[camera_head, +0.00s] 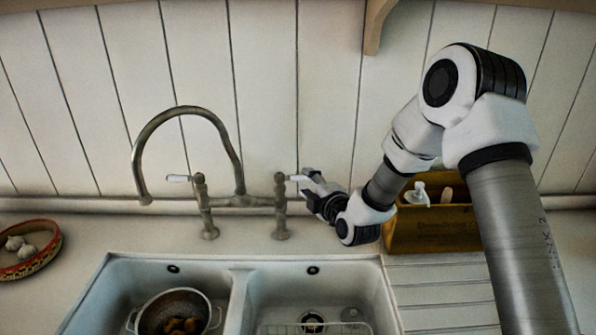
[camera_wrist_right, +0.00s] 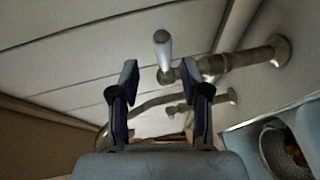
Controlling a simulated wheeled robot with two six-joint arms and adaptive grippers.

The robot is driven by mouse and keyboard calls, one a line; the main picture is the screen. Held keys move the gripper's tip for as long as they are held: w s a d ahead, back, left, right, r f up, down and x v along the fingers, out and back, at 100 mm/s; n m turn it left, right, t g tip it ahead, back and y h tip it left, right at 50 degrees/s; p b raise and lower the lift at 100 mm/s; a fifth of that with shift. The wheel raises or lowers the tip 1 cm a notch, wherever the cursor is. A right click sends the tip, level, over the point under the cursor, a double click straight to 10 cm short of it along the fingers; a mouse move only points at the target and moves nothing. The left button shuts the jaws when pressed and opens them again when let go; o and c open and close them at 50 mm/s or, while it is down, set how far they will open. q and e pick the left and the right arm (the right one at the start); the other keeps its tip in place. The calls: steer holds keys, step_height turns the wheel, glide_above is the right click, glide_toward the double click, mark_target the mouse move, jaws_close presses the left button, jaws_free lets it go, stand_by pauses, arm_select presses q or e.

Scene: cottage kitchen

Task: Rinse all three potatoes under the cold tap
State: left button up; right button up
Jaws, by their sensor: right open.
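The potatoes (camera_head: 180,326) lie in a metal colander (camera_head: 207,303) in the left sink basin; the frame's lower edge cuts the colander off. The bridge tap (camera_head: 190,110) has its spout over to the left, and no water shows from it. Its two levers have white ends, one on the left (camera_head: 178,178) and one on the right (camera_head: 299,178). My right gripper (camera_head: 308,182) is open at the right lever. In the right wrist view that lever (camera_wrist_right: 162,48) shows between the open fingers (camera_wrist_right: 162,82); I cannot tell if they touch. My left gripper is out of view.
The right basin (camera_head: 345,285) holds a wire rack (camera_head: 300,328). A yellow caddy (camera_head: 435,230) with a soap dispenser (camera_head: 418,194) stands behind the grooved drainer, close to my right arm. A bowl of garlic (camera_head: 30,255) is at far left. The plank wall is close behind the tap.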

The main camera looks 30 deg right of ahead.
mark_target(304, 178)
steer(key=w, duration=0.1)
steer(key=w+f, duration=0.1)
steer(key=w, duration=0.1)
steer(key=w+p, duration=0.1)
steer(key=w, duration=0.1)
steer(key=shift+w+d+f, duration=0.25)
steer(key=shift+d+f, duration=0.05)
steer(key=shift+d, duration=0.1)
steer(key=shift+s+a+r, duration=0.1)
steer(key=shift+s+r, duration=0.1)
steer(key=shift+s, duration=0.05)
steer(key=shift+s+r, duration=0.15)
steer(key=shift+s, duration=0.05)
steer(key=c, duration=0.5)
jaws_close()
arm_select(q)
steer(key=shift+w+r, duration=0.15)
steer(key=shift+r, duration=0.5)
